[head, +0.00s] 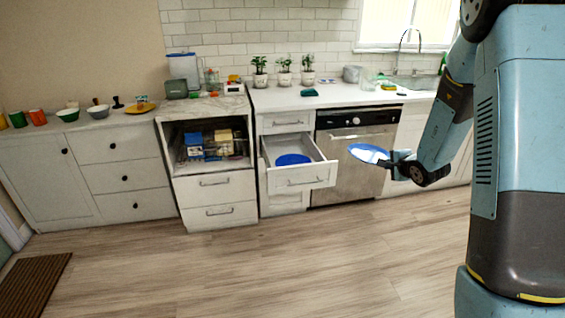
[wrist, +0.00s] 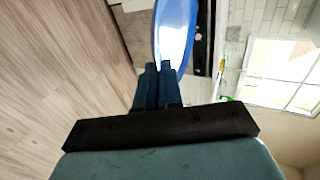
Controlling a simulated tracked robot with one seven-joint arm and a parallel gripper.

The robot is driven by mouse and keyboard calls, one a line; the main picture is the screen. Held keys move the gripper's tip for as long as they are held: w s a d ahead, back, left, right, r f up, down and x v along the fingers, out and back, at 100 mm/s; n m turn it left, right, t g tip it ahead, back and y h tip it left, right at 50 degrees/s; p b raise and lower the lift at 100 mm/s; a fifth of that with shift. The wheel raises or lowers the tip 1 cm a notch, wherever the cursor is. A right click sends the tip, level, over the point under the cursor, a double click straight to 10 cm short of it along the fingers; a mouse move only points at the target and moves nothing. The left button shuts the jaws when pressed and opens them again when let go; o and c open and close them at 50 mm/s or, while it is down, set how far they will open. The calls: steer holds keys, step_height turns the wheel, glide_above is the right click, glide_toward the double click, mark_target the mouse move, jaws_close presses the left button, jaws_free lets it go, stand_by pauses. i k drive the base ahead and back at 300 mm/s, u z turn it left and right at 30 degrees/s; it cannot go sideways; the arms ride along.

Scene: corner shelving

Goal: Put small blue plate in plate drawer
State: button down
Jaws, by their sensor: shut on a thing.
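A small blue plate (head: 368,153) is held by its edge in my gripper (head: 394,160), in front of the dishwasher in the head view. The plate (wrist: 176,30) also shows in the wrist view, between the fingertips of my gripper (wrist: 160,68), which is shut on it. An open drawer (head: 312,180) stands out from the counter, to the left of the held plate. Another blue plate (head: 293,160) lies inside that drawer. The held plate is to the right of the drawer, apart from it, and appears higher than its rim.
The dishwasher (head: 350,165) is shut, right of the open drawer. An open compartment (head: 205,140) holding several items is to the left. Potted plants (head: 284,76) stand on the counter (head: 330,97). The wood floor (head: 280,270) in front is clear.

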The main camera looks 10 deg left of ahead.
mark_target(286, 149)
steer(key=z, duration=1.95)
steer(key=i, duration=0.1)
steer(key=u, duration=2.65)
steer(key=i, duration=1)
